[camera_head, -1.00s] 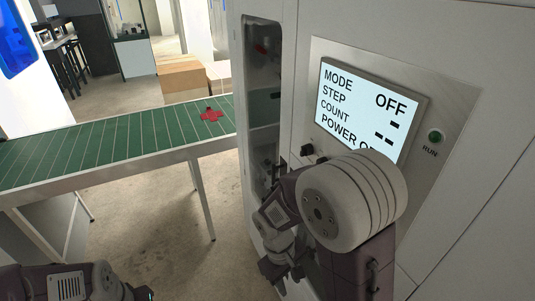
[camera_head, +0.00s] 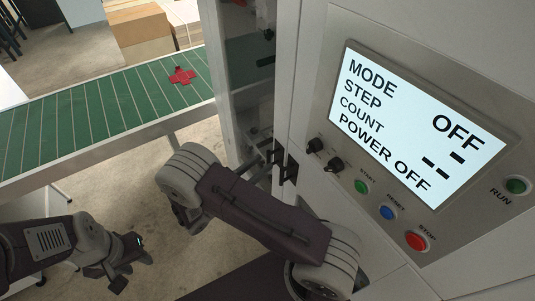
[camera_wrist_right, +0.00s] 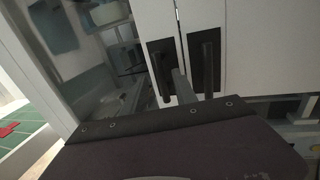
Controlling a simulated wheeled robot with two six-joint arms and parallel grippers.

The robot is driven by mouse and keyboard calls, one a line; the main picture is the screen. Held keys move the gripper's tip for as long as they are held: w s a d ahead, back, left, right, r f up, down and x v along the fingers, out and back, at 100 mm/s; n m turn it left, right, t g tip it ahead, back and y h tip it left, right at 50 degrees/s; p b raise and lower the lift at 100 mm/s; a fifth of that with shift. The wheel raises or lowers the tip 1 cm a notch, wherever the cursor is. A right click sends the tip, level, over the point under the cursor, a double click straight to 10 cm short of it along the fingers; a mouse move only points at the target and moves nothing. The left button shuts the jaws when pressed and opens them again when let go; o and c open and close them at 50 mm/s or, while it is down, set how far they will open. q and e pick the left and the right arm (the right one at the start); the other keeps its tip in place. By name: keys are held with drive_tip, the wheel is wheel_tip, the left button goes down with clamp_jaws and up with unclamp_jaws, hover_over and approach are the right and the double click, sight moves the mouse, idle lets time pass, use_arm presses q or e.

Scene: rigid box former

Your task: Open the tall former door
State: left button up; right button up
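The tall former door (camera_head: 240,60) has a glass window and stands at the machine's left side, seemingly closed. In the right wrist view its glass (camera_wrist_right: 95,45) is at the left. A dark bar handle (camera_wrist_right: 160,75) on a black plate stands at the door's edge, beside a second dark handle (camera_wrist_right: 207,65) on the neighbouring panel. My right gripper (camera_head: 264,164) is at the handles, mostly hidden behind my right arm; a grey finger (camera_wrist_right: 182,86) shows between the two handles. Whether it touches or grips is unclear. My left gripper (camera_head: 130,268) is open and empty at the lower left.
The control panel screen (camera_head: 420,120) reads mode OFF, with knobs and green, blue and red buttons (camera_head: 386,212) below. A green conveyor (camera_head: 95,115) carrying a red cross-shaped piece (camera_head: 182,76) runs up to the machine. Cardboard boxes (camera_head: 140,32) stand behind it. Floor is free below the conveyor.

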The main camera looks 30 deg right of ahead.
sight(268, 160)
drive_tip(key=p+x, duration=0.1)
drive_tip(key=x, duration=0.3)
drive_tip(key=shift+s+d, duration=0.1)
drive_tip(key=shift+s, duration=0.05)
clamp_jaws()
drive_tip(key=shift+r, duration=0.1)
idle(1.1)
